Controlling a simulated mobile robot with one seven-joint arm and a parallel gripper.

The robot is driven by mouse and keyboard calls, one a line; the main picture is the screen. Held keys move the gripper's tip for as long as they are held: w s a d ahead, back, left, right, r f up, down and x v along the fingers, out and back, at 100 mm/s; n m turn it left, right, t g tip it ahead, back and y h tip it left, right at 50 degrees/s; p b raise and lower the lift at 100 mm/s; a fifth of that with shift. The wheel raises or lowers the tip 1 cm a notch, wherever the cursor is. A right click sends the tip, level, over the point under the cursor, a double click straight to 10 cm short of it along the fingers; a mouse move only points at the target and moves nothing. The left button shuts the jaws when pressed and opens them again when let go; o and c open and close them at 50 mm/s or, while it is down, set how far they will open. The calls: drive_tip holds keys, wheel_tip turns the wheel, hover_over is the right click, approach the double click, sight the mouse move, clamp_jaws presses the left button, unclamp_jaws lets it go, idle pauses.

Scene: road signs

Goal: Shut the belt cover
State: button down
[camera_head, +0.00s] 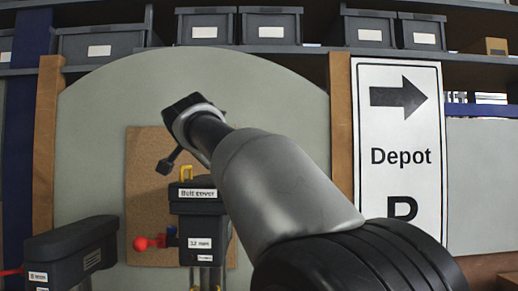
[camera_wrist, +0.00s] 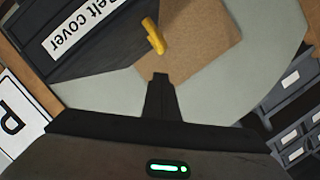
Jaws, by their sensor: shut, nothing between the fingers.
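The belt cover (camera_head: 210,206) is a dark grey lid on a unit in front of a brown board, left of centre in the head view. It carries a white label and a yellow handle (camera_head: 186,173) on top. In the wrist view the dark cover (camera_wrist: 112,58) fills the upper left, and the yellow handle (camera_wrist: 153,37) stands just beyond my fingertips. My gripper (camera_head: 166,165) is shut and empty, above and left of the cover, apart from the handle. Its closed fingers (camera_wrist: 160,80) show in the wrist view. I cannot tell how far the cover stands open.
A red knob (camera_head: 140,243) with a blue part sticks out left of the unit. Another dark machine (camera_head: 72,254) stands at lower left. A white Depot sign (camera_head: 399,155) is at right, behind my arm. Grey bins (camera_head: 270,27) line the shelf above. A grey-green panel (camera_head: 90,125) stands behind.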

drive_tip(key=shift+a+f+n+h, duration=0.4)
drive_tip(key=shift+a+f+n, duration=0.6)
drive_tip(key=shift+a+f, duration=0.1)
